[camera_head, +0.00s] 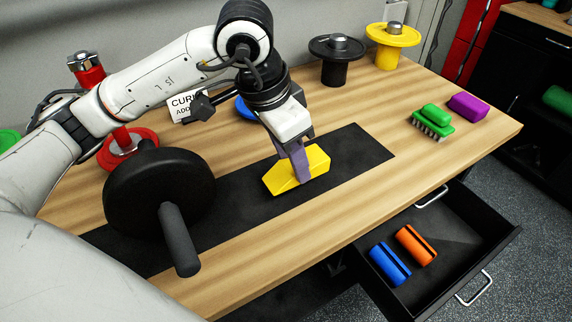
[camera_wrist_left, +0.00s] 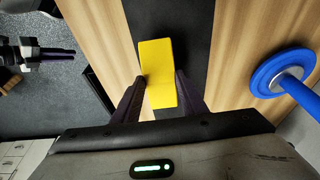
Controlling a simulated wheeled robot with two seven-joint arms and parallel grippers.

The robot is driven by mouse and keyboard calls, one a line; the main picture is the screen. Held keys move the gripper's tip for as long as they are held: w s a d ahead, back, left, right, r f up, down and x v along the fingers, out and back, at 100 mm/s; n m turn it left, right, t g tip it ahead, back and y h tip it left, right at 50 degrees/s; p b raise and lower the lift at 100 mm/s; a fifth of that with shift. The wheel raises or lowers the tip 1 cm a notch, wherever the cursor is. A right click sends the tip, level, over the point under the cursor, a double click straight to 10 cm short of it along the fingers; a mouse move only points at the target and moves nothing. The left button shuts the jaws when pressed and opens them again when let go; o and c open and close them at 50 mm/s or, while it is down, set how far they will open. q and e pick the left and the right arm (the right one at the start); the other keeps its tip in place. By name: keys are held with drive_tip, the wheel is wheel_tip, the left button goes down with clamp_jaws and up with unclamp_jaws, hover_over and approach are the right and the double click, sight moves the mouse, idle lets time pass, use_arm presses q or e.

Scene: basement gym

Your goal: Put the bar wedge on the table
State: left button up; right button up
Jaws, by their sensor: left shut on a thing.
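The bar wedge (camera_head: 314,165) is a yellow block with a sloped end. It is on or just above the black mat (camera_head: 360,150) on the wooden table (camera_head: 350,95); I cannot tell if it touches. My left gripper (camera_head: 301,176) comes down over it with purple-grey fingers shut on its sides. In the left wrist view the wedge (camera_wrist_left: 157,72) lies between the two fingers (camera_wrist_left: 158,92) and sticks out beyond them. My right gripper does not show clearly in the head view.
A black weight plate with a handle (camera_head: 160,195) stands at the front left. A blue plate (camera_wrist_left: 283,73) is beside the mat. Black (camera_head: 337,60) and yellow (camera_head: 387,45) spools stand at the back. A green brush (camera_head: 432,120) and purple roll (camera_head: 468,107) lie right. An open drawer (camera_head: 450,240) juts out in front.

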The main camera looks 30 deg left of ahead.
sight(289, 166)
use_arm(q)
drive_tip(key=shift+f, duration=1.75)
drive_tip(key=shift+f, duration=0.15)
drive_tip(key=o, duration=1.1)
drive_tip(key=shift+r, duration=0.25)
drive_tip(key=shift+v, duration=5.9)
